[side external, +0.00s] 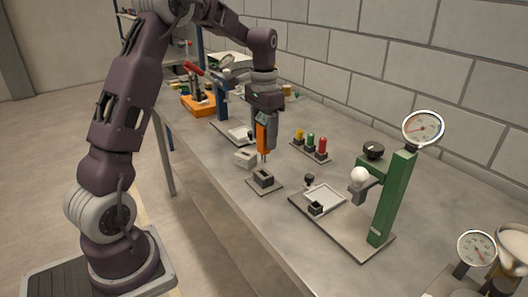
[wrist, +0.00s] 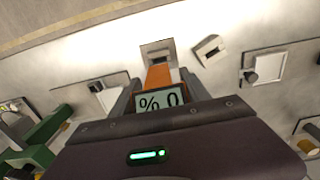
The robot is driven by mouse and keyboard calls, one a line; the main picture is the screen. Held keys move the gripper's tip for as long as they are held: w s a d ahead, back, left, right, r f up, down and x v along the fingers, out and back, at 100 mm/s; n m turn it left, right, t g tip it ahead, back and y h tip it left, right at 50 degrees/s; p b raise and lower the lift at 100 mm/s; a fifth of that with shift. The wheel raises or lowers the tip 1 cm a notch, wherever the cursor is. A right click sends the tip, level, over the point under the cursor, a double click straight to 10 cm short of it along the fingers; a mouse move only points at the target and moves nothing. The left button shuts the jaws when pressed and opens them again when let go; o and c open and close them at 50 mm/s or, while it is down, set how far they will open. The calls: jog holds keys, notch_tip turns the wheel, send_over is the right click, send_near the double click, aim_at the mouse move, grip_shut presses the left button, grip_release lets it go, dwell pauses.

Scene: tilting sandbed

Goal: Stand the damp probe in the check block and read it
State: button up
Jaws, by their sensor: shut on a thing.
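My gripper (side external: 265,122) is shut on the damp probe (side external: 262,137), an orange, upright instrument with thin dark prongs pointing down. The probe also shows in the wrist view (wrist: 158,76), between my fingers. Its grey display (wrist: 163,102) shows "% 0", partly cut off by the gripper body. A dark slotted block on a small plate, which looks like the check block (side external: 263,178), stands just below the prongs. It also shows ahead of the probe in the wrist view (wrist: 157,50). The prongs appear to be above it, apart from it.
A pale slotted block (side external: 246,158) lies close behind. A green stand with a dial (side external: 392,200) rises at the right, its tray in front. A rack of yellow, green and red pegs (side external: 311,146) stands near the wall. Bare bench lies along the front edge.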

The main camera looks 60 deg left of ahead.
jog(key=shift+w+a+r, duration=0.1)
jog(key=shift+a+r, duration=0.2)
jog(key=shift+r, duration=0.3)
jog(key=shift+w+a+r, duration=0.1)
jog(key=shift+a+r, duration=0.2)
jog(key=shift+r, duration=0.3)
jog(key=a+f+n, duration=0.1)
jog(key=a+n, duration=0.3)
jog(key=a, duration=0.7)
jog(key=shift+w+f+n, duration=0.25)
jog(key=shift+n, duration=0.05)
jog(key=shift+f, duration=0.1)
jog(key=shift+f, duration=2.1)
jog(key=shift+f, duration=0.4)
jog(key=shift+f, duration=0.75)
jog(key=shift+f, duration=0.2)
jog(key=shift+f, duration=0.4)
